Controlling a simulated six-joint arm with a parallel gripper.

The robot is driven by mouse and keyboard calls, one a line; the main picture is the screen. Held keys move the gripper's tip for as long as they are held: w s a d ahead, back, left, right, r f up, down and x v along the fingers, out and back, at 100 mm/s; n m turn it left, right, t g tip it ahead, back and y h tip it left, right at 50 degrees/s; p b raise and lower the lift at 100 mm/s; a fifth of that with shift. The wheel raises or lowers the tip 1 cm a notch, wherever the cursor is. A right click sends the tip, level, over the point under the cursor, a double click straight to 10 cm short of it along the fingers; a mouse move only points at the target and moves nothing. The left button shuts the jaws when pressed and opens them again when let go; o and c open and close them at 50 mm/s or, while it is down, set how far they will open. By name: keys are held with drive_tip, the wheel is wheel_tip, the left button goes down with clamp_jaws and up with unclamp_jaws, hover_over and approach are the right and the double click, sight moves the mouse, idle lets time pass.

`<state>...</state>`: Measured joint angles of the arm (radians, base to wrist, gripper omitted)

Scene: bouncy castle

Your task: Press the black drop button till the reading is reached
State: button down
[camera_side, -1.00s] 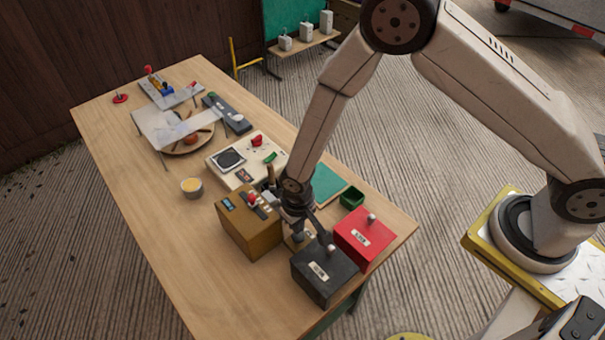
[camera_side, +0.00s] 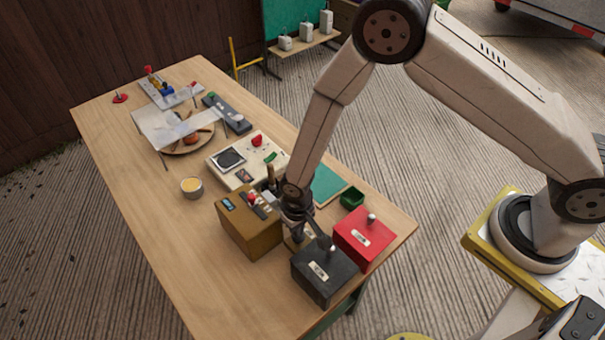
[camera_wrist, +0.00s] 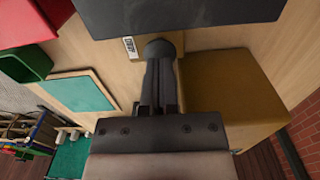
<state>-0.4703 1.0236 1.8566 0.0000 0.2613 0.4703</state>
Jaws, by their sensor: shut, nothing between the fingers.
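My gripper (camera_side: 297,236) is shut and points down between the brown box and the dark grey box. In the wrist view its fingers (camera_wrist: 160,62) reach a dark round cap (camera_wrist: 160,47), which looks like the black drop button. The fingertips overlap the cap; I cannot tell whether it is pressed down. A small white label (camera_wrist: 130,47) lies beside it. In the side view the gripper mostly hides the button. The brown box (camera_side: 250,236) has a small bluish display (camera_side: 228,203) and a red knob (camera_side: 252,197) on top; the reading is too small to make out.
A dark grey box (camera_side: 322,279) and a red box (camera_side: 366,241), each with a knob, stand close on the right. A green bin (camera_side: 352,196) and a cream panel (camera_side: 229,172) are behind. A cup (camera_side: 191,187) stands left. The front left of the table (camera_side: 190,265) is clear.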

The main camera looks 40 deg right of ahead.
drive_tip(key=shift+f, duration=0.95)
drive_tip(key=shift+r, duration=3.25)
drive_tip(key=shift+w+d+r, duration=0.1)
drive_tip(key=shift+d+r, duration=0.15)
drive_tip(key=shift+r, duration=0.15)
drive_tip(key=s+d+r+t, duration=0.1)
drive_tip(key=s+d+r, duration=0.3)
drive_tip(key=d+r, duration=0.5)
drive_tip(key=s+d+r+t, duration=0.1)
drive_tip(key=s+d+r, duration=0.3)
drive_tip(key=d+r, duration=0.4)
drive_tip(key=shift+d+r+t, duration=0.3)
drive_tip(key=shift+d+r, duration=0.05)
drive_tip(key=shift+r, duration=0.2)
